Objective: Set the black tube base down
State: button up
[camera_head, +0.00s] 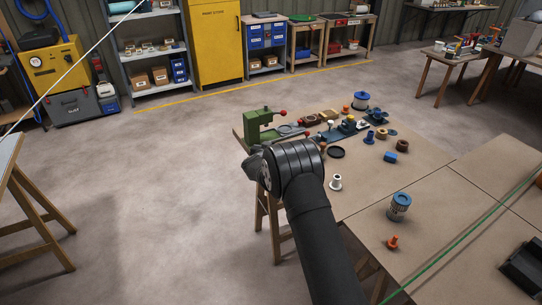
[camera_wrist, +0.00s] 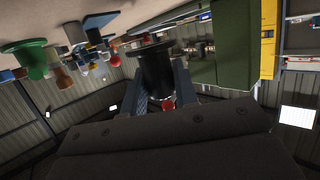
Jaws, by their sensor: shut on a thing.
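The black tube base (camera_wrist: 155,68) is between the two fingers of my gripper (camera_wrist: 160,92) in the wrist view. My gripper is shut on it. Its wide flange faces the top of that picture, where the tabletop also shows, as the picture is turned over. I cannot tell whether the flange touches anything. In the head view my own dark arm and wrist cover the gripper and the tube base, near the left edge of the worktable (camera_head: 420,170).
A green press (camera_head: 258,126) stands at the table's far left corner. A black ring (camera_head: 336,152), a white flanged piece (camera_head: 336,182), a blue block (camera_head: 390,157) and several small parts lie close by. A blue-lidded can (camera_head: 399,207) stands nearer. Bare tabletop lies between.

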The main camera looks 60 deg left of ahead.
jog(key=shift+s+a+f, duration=0.1)
jog(key=shift+f, duration=1.75)
jog(key=shift+f, duration=0.2)
jog(key=o, duration=1)
jog(key=v, duration=1.6)
jog(key=shift+s+r, duration=0.1)
jog(key=shift+r, duration=0.3)
jog(key=shift+o, duration=0.5)
jog(key=shift+s+d+r, duration=0.15)
jog(key=shift+s+d, duration=0.2)
jog(key=shift+d, duration=0.1)
